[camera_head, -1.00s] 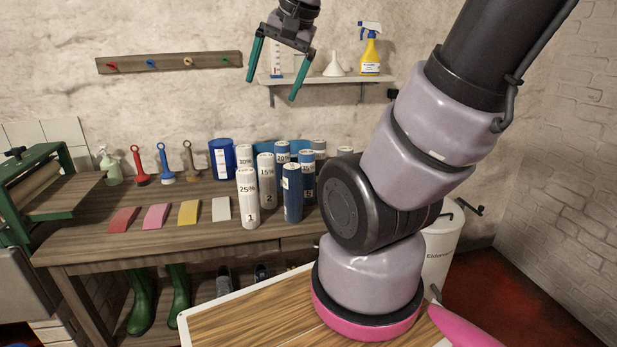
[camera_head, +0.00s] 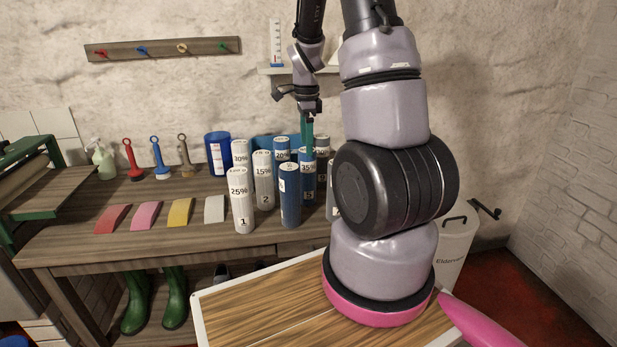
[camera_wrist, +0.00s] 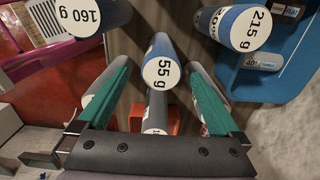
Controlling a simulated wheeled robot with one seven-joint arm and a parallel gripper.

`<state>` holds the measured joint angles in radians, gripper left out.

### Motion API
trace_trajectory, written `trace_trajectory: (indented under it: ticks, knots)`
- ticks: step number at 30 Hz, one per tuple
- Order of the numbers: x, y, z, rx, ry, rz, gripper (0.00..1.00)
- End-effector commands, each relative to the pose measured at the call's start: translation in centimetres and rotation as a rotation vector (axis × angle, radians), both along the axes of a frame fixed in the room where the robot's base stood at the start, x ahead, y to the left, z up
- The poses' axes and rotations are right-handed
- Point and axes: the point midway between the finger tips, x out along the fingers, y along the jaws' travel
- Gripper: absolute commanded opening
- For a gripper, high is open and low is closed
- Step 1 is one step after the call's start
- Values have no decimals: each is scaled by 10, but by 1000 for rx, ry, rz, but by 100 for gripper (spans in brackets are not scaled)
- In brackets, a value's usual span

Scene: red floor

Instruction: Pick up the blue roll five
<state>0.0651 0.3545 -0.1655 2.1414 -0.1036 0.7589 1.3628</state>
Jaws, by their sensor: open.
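The blue roll five (camera_head: 309,181) stands upright on the workbench, toward the right end of the group of rolls, with a 35% label. Its lower left is partly hidden by a nearer blue roll (camera_head: 289,205). My gripper (camera_head: 306,147) is open and empty, pointing down at the top of the blue roll five. In the wrist view my gripper (camera_wrist: 156,66) has its green fingers on either side of a blue roll (camera_wrist: 161,50) whose white top reads 55 g. I cannot read a number five there.
Close by stand white rolls marked 25% (camera_head: 241,205) and 15% (camera_head: 263,185). The wrist view shows a blue 215 g roll (camera_wrist: 229,30) and a 160 g roll (camera_wrist: 100,12) beyond the fingers, and grey rolls near each finger.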

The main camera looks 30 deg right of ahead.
Motion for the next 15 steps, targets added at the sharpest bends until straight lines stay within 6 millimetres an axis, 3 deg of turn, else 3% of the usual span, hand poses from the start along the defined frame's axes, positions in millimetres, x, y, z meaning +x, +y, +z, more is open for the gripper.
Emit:
trace_trajectory:
  ticks: [3, 11, 15]
  knots:
    - [-1, 0, -21, 0, 4, 1, 100]
    - [-1, -2, -42, 1, 2, 1, 100]
    - [0, -7, -63, 1, 3, 2, 100]
